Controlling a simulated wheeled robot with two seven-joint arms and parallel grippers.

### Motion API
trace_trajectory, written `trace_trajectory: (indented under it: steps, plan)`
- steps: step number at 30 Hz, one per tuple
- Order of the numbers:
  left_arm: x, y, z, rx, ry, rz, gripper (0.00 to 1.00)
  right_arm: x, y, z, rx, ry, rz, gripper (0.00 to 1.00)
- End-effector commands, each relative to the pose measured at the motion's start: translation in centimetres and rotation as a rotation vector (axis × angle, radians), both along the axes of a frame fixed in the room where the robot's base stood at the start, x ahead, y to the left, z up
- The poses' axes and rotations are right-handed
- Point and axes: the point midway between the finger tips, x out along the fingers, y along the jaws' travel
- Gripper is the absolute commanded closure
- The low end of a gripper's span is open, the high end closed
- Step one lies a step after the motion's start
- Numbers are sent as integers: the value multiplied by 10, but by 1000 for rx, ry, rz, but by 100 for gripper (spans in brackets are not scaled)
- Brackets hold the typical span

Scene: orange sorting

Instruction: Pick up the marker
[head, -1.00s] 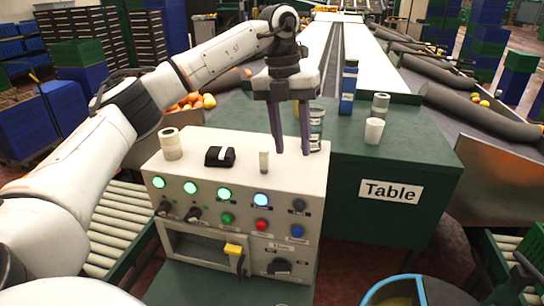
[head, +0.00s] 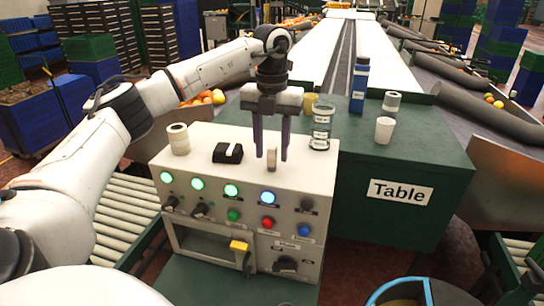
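A small pale upright piece (head: 272,161), which I take to be the marker, stands on the white top of the control box (head: 205,138). It is too small to make out in detail. My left gripper (head: 272,155) points straight down over it with its two dark fingers apart. In the head view the fingertips lie on either side of the piece's upper part, with gaps on both sides. I cannot tell whether they are exactly level with it in depth. My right gripper is out of view.
Tape rolls (head: 178,139) and a black object (head: 228,153) stand left of the gripper. A clear jar (head: 321,127) is close on its right. A yellow cup (head: 310,106), blue bottle (head: 359,85), grey roll (head: 391,103) and white cup (head: 384,130) stand on the green table (head: 425,160).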

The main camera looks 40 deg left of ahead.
Motion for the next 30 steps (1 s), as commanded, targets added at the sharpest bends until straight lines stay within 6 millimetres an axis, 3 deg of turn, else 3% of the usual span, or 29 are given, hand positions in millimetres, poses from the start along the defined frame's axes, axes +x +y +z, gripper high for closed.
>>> trace_trajectory:
  steps: [10,17,25,30]
  plan:
    - [0,0,-9,0,-1,0,63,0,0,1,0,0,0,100]
    - [0,0,-8,0,-1,0,100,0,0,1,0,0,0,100]
    - [0,0,-7,-1,-3,-1,100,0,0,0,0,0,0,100]
    - [2,-1,12,-1,-6,-1,100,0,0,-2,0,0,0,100]
